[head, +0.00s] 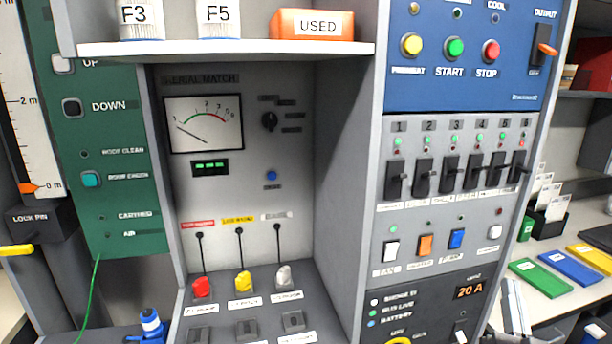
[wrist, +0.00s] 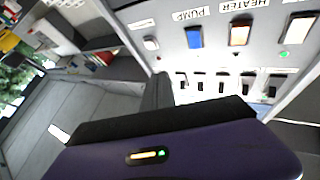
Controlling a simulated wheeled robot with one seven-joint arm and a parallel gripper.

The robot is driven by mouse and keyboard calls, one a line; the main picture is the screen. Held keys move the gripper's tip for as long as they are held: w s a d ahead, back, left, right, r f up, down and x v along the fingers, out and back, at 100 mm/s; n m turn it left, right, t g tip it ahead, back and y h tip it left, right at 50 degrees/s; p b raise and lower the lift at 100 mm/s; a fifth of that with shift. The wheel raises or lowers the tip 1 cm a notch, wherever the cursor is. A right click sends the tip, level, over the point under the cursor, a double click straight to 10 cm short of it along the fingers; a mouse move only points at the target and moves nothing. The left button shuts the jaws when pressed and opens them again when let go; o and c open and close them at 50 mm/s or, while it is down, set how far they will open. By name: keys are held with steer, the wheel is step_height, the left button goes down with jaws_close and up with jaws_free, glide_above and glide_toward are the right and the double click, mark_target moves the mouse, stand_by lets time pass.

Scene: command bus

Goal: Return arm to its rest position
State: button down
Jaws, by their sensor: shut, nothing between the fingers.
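My gripper (wrist: 157,92) shows in the wrist view as a dark finger block sticking out past a black bar and a purple hand shell with a small lit indicator. It is shut, with nothing held. It is in front of the switch panel, which appears upside down there. The panel's white, blue and orange rocker switches show in both views, the blue one (head: 456,239) and the orange one (head: 426,245) clearly in the head view. The gripper's fingers cannot be made out in the head view.
A shelf (head: 225,48) with two labelled jars and an orange USED box (head: 312,24) juts out at the upper left. Red, yellow and white plugs stand below the meter (head: 203,123). Black breaker levers line the panel. A side bench (head: 545,281) with coloured cards is at right.

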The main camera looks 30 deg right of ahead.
steer(key=s+a+f+n+t+y, duration=0.1)
steer(key=s+a+f+n+y, duration=0.2)
steer(key=a, duration=0.6)
steer(key=s+a+f+n+y, duration=0.2)
steer(key=a+f+y, duration=0.35)
steer(key=a, duration=0.35)
steer(key=s+a+f+n+g+y, duration=0.1)
steer(key=s+a+f+n+y, duration=0.1)
steer(key=s+a, duration=0.5)
steer(key=s+a+f+n+g+y, duration=0.1)
steer(key=s+a+f+n+y, duration=0.2)
steer(key=s+a+y, duration=0.3)
steer(key=shift+s+a+f+n+g, duration=0.3)
steer(key=shift+s+a+n, duration=0.3)
steer(key=shift+a, duration=0.15)
steer(key=shift+d, duration=0.1)
